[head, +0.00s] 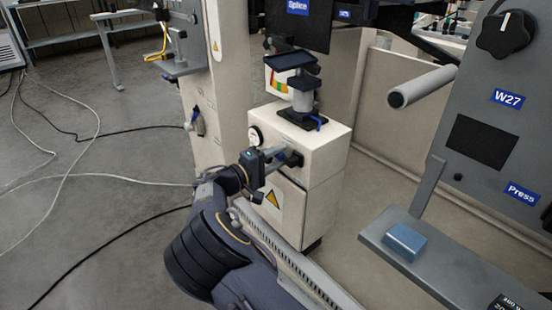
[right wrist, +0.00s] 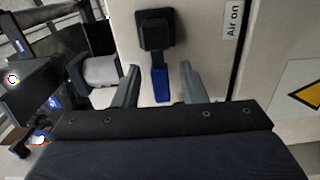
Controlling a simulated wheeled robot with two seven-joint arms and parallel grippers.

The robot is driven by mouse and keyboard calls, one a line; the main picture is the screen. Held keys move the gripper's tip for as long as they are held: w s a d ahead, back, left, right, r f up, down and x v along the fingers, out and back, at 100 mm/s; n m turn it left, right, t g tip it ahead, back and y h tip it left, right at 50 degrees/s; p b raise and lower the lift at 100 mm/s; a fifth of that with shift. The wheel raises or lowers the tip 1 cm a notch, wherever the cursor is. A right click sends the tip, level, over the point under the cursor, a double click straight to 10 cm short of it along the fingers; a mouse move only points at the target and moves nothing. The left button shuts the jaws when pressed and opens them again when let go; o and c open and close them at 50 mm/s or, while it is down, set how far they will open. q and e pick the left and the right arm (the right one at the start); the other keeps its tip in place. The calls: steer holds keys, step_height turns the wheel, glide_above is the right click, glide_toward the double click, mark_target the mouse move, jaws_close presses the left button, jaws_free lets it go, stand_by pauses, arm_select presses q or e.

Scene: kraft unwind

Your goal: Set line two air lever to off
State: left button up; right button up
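The air lever is a blue handle (right wrist: 160,85) on a black mount (right wrist: 155,30), on the face of a pale cabinet in the right wrist view. A label reading "Air on" (right wrist: 232,20) is beside it. My right gripper (right wrist: 160,68) is open, with one grey finger on each side of the blue handle and visible gaps between. In the head view my right gripper (head: 278,158) is at the front of the white cabinet (head: 325,160), by the black mount (head: 294,158). The handle is hidden there. My left gripper is not in view.
A gauge (head: 256,136) is on the cabinet just above my gripper. A black stand (head: 303,105) is on the cabinet top. A grey machine panel marked W27 (head: 508,98) and a shelf with a blue block (head: 405,241) stand at right. Cables lie on the floor at left.

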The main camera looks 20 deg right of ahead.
steer(key=p+v, duration=0.2)
steer(key=v, duration=0.6)
steer(key=shift+p, duration=0.3)
steer(key=shift+d, duration=0.1)
